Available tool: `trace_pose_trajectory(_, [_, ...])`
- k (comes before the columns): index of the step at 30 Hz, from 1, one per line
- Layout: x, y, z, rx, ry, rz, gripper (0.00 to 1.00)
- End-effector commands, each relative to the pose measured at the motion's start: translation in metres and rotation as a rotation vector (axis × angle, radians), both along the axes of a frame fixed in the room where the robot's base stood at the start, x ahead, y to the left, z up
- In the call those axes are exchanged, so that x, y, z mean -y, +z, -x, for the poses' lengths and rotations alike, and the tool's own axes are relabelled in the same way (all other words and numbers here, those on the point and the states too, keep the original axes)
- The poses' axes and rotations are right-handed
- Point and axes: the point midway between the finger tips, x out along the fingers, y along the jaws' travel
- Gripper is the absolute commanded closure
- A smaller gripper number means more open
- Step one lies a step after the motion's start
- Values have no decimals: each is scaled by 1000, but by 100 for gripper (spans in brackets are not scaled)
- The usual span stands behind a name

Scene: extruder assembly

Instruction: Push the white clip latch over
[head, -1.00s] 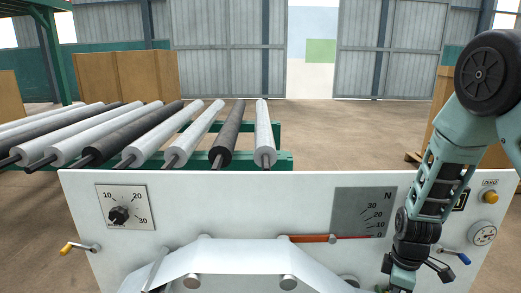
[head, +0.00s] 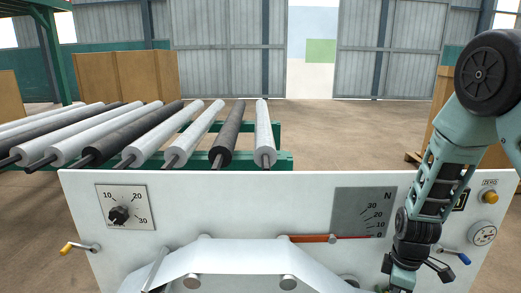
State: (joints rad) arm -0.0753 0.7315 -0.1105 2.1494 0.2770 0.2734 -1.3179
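I cannot make out a white clip latch in the head view. My arm comes down on the right side, in front of the white machine panel (head: 260,205). My gripper (head: 402,284) is at the bottom edge, right of the silver film web (head: 235,257). Its fingertips are cut off by the frame, so I cannot tell whether it is open or shut or what it touches.
The panel carries a dial (head: 119,214), a force scale (head: 364,212) with a red pointer (head: 312,238), a yellow-handled crank (head: 78,248), a blue-handled lever (head: 457,256), a yellow button (head: 490,197) and a round gauge (head: 483,234). Several rolls (head: 193,133) lie behind it.

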Motion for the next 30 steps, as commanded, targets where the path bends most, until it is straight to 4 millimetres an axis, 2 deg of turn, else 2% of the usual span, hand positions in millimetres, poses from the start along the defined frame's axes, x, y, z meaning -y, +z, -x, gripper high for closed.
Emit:
trace_pose_trajectory(24, [3, -1, 1, -1, -1, 0, 100])
trace_pose_trajectory(30, [2, 6, 1, 0, -1, 0, 100])
